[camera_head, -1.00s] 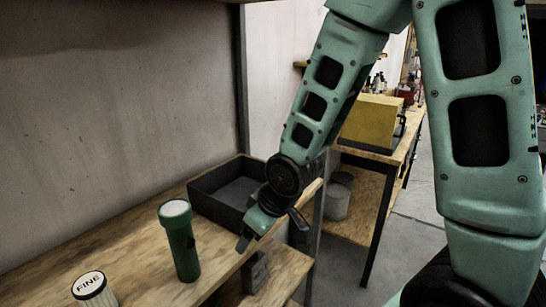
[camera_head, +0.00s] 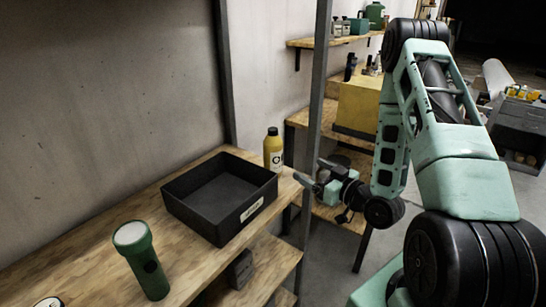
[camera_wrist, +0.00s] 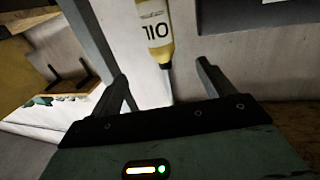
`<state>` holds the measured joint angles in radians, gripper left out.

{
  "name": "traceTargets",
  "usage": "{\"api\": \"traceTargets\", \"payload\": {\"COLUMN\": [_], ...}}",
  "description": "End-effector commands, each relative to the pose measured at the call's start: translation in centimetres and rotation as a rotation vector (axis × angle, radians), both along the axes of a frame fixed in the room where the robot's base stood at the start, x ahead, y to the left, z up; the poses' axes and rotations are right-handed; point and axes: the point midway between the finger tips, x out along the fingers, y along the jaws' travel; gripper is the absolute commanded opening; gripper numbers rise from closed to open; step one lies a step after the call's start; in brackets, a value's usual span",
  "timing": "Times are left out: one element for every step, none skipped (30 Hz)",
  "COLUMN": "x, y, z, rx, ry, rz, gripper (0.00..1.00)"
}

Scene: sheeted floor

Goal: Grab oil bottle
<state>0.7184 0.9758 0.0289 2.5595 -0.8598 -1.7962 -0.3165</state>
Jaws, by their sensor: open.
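The yellow oil bottle (camera_head: 273,154) with a black cap stands upright on the wooden shelf, behind the black bin near the shelf's far end.
A black bin (camera_head: 203,232) with a label sits beside the bottle. A green flashlight (camera_head: 143,262) stands nearer. A metal post (camera_head: 319,82) rises near my gripper. A yellow box (camera_head: 359,106) is on the bench behind. The wall bounds the left.

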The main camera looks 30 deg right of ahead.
Motion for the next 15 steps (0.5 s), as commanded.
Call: {"api": "traceTargets", "payload": {"x": [0.1, 0.3, 0.8, 1.2, 1.8, 2.6, 2.5, 2.6, 2.8, 3.0, 3.1, 3.3, 3.5, 3.6, 3.7], "y": [-0.1, -0.1, -0.1, 0.0, 0.1, 0.2, 0.1, 0.1, 0.1, 0.1, 0.1, 0.1, 0.1, 0.1, 0.2], "z": [0.0, 0.0, 0.0, 0.0, 0.0, 0.0, -0.3, -0.4, -0.4, -0.4, -0.4, -0.4, -0.4, -0.4, -0.4], "rx": [0.006, 0.006, 0.007, 0.005, 0.004, 0.005, 0.003, 0.003, 0.004, 0.003, 0.003, 0.004, 0.003, 0.003, 0.003], "ry": [-0.013, -0.018, -0.023, -0.026, -0.027, -0.027, -0.025, -0.024, -0.025, -0.024, -0.024, -0.024, -0.024, -0.024, -0.024], "rz": [-0.004, -0.005, -0.004, -0.004, -0.003, -0.004, -0.005, -0.005, -0.004, -0.004, -0.004, -0.003, -0.003, -0.002, -0.002], "gripper": [0.80, 0.80, 0.80, 0.80, 0.80, 0.80, 0.80, 0.80, 0.80, 0.80, 0.80, 0.80, 0.80, 0.80, 0.80]}}
